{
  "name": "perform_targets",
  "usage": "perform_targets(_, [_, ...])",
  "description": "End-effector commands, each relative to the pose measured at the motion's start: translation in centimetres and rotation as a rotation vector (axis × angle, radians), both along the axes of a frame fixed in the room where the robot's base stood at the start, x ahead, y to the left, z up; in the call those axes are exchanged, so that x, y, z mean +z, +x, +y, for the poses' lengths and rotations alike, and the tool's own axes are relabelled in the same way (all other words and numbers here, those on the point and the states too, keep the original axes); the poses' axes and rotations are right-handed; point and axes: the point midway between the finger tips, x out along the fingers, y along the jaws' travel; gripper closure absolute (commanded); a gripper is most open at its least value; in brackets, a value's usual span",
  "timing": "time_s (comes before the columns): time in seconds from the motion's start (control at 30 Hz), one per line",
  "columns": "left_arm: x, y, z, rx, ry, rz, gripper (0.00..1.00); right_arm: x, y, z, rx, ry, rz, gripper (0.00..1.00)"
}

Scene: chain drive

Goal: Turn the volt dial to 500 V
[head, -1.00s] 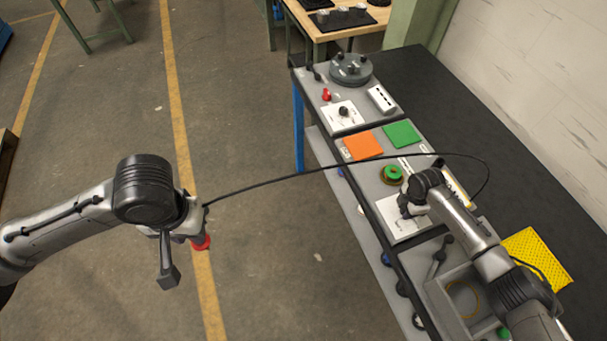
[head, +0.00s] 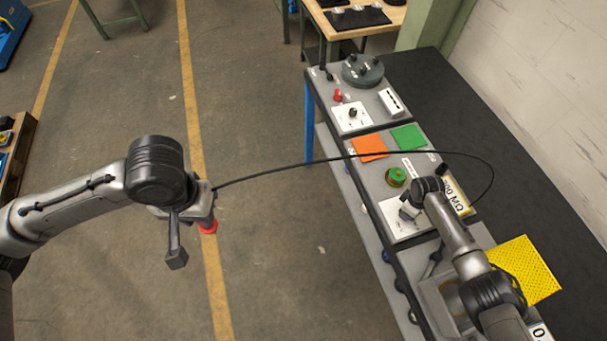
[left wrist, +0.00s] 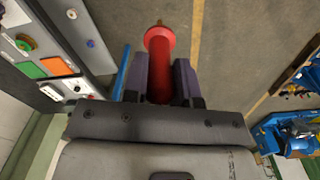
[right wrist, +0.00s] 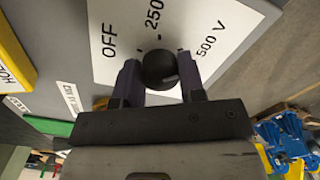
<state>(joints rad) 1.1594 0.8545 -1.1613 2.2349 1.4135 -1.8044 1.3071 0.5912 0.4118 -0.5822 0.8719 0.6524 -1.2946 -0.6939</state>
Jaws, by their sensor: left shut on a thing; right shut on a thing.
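The volt dial is a round black knob (right wrist: 160,70) on a white plate (right wrist: 120,28) marked OFF, 250 and 500 V in the right wrist view. My right gripper (right wrist: 158,82) is shut on the knob, one finger on each side. I cannot make out a pointer, so the setting is unclear. In the head view my right gripper (head: 409,209) covers the knob over the plate (head: 396,228). My left gripper (left wrist: 160,80) is shut on a red probe (left wrist: 160,50) with a flared collar and thin tip. It hangs over the floor, left of the bench (head: 208,228).
A black cable (head: 290,168) runs from my left gripper over the bench. A green button (head: 397,175), orange pad (head: 369,147) and green pad (head: 408,137) lie behind the dial plate. A yellow perforated sheet (head: 525,270) lies at right. Floor between left gripper and bench is clear.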

Motion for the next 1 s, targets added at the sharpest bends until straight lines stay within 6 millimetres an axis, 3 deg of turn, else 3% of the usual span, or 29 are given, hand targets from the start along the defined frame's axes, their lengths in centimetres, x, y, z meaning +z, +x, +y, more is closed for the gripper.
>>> perform_targets(0.77, [0.56, 0.00, 0.00, 0.000, 0.000, 0.000, 0.98, 0.08, 0.05, 0.04, -0.090, 0.001, 0.000, 0.87])
perform_targets(0.8, [0.56, 0.00, 0.00, 0.000, 0.000, 0.000, 0.98, 0.08, 0.05, 0.04, -0.090, 0.001, 0.000, 0.61])
perform_targets(1.0, [0.55, 0.00, 0.00, 0.000, 0.000, 0.000, 0.98, 0.07, 0.04, 0.02, -0.089, 0.001, -0.001, 0.42])
